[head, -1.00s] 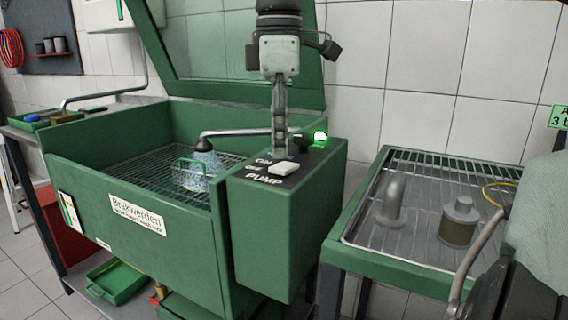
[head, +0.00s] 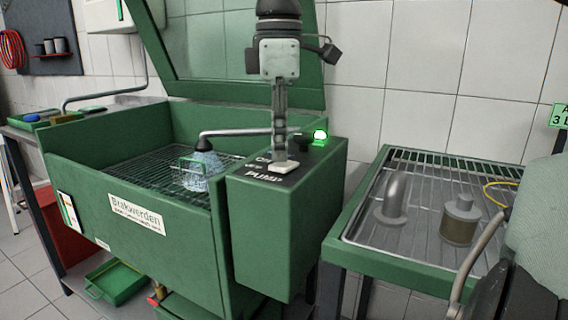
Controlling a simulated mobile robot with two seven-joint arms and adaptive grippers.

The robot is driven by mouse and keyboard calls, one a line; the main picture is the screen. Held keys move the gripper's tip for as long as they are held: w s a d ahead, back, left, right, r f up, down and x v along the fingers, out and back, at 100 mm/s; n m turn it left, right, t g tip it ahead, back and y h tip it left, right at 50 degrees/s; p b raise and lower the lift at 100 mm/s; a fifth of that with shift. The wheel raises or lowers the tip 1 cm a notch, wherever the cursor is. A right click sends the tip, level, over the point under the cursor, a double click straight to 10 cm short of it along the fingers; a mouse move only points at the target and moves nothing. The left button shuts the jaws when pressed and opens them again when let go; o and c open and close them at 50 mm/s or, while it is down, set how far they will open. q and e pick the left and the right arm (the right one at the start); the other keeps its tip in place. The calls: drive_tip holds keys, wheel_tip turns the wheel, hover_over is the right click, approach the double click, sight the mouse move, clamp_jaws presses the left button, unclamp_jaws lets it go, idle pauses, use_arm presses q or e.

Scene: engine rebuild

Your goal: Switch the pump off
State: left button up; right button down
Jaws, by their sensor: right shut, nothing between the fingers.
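The pump switch (head: 285,168) is a white rocker on top of the green control box (head: 285,230), beside the labels ON, OFF and PUMP. My right gripper (head: 281,158) comes down from above with its fingers shut and empty. Its tips overlap the switch in the picture and seem to touch it; they hide part of it, so I cannot tell which way it is tilted. A green lamp (head: 320,137) on the back of the box is lit. Pale blue fluid still shows below the spout (head: 232,133), over a wire basket (head: 196,172). My left gripper is not in view.
The green wash basin (head: 130,235) with a raised lid (head: 235,55) stands left of the box. A drain table (head: 385,262) at the right holds a bent pipe (head: 392,198) and a metal cylinder part (head: 459,222). The space above the box is otherwise clear.

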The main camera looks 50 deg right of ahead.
sight(280, 165)
drive_tip(key=shift+f+b, duration=0.5)
drive_tip(key=shift+f, duration=0.15)
drive_tip(key=shift+r, duration=0.15)
drive_tip(key=shift+r+p, duration=2.45)
drive_tip(key=shift+r, duration=0.95)
